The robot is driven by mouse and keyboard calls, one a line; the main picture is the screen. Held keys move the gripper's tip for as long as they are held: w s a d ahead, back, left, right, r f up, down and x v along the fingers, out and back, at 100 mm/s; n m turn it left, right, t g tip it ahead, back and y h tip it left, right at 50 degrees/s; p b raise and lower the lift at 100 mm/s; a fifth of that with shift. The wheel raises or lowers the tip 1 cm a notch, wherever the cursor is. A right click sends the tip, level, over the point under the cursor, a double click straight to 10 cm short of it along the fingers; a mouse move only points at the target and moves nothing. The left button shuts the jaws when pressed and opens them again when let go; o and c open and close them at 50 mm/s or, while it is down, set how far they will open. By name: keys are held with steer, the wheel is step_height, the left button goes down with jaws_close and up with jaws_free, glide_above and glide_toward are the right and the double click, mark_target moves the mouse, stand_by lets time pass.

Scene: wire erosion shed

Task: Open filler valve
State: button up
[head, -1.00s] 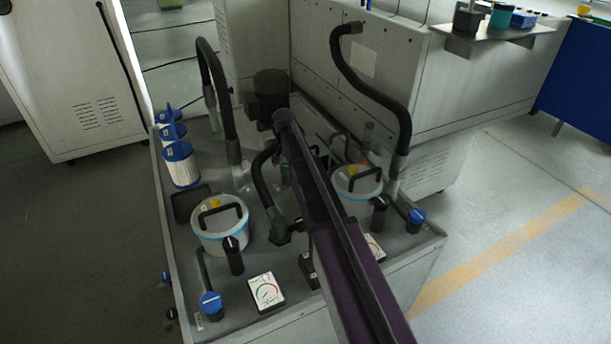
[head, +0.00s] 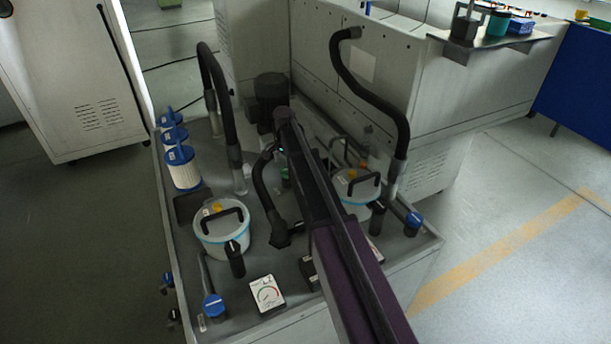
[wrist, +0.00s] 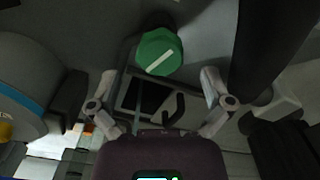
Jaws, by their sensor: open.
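A green valve knob (wrist: 160,52) with a white bar across its top shows in the wrist view, just beyond the fingertips and roughly centred between them. The white bar lies diagonally. My gripper (wrist: 159,80) is open and empty, one finger to each side, apart from the knob. In the head view only a sliver of green (head: 285,173) shows beside my arm, which hides the gripper. No label tells which valve is the filler valve.
Two white lidded canisters, one on the left (head: 222,236) and one on the right (head: 352,190), stand on the grey tray. Black hoses (head: 222,105) arch over it. Clear floor lies at right.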

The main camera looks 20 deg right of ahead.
mark_target(286, 170)
steer(key=shift+r+p, duration=5.2)
steer(key=shift+r, duration=0.35)
steer(key=s+r+n+p, duration=0.2)
steer(key=s+n, duration=0.2)
steer(key=s, duration=0.9)
steer(key=s+r+n+p, duration=0.2)
steer(key=s+n, duration=0.2)
steer(key=s, duration=1)
steer(key=shift+s+n, duration=0.15)
steer(key=shift+n, duration=0.25)
steer(key=shift+n, duration=0.8)
steer(key=shift+s+r+p, duration=0.2)
steer(key=shift+s, duration=1.05)
steer(key=shift+s+r+p, duration=0.2)
steer(key=shift+s, duration=1)
